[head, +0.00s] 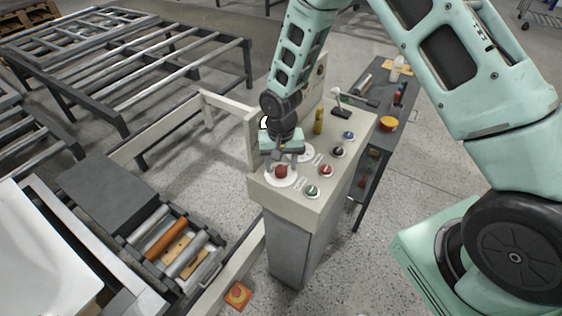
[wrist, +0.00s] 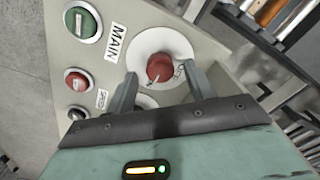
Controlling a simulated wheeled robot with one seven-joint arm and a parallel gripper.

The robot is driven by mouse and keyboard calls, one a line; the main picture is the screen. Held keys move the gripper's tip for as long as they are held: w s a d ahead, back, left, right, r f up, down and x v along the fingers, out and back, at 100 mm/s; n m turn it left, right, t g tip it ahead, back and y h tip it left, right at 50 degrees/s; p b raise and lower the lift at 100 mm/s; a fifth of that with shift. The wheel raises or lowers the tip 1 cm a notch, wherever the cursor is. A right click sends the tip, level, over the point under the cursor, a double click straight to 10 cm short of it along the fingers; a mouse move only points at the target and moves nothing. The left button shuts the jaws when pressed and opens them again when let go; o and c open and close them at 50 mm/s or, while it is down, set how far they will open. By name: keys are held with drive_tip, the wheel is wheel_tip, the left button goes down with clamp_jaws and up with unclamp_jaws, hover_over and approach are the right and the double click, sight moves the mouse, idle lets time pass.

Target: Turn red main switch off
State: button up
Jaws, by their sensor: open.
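The red main switch (head: 281,172) is a round red knob on a white disc at the near left corner of the control panel (head: 332,178). In the wrist view the red knob (wrist: 160,68) lies between and just beyond my two fingertips, beside a label reading MAIN (wrist: 115,42). My gripper (head: 282,160) is over the knob from above, open, with a finger on either side. It also shows in the wrist view (wrist: 162,80). I cannot tell whether the fingers touch the knob.
A green button (head: 312,191), a red button (head: 326,170) and a black switch (head: 338,152) sit right of the main switch. A second white disc (wrist: 146,101) is partly hidden by my gripper. A roller conveyor (head: 175,245) stands at left, and a tool cart (head: 385,95) behind the panel.

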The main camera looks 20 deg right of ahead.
drive_tip(key=shift+f, duration=0.5)
drive_tip(key=c, duration=1)
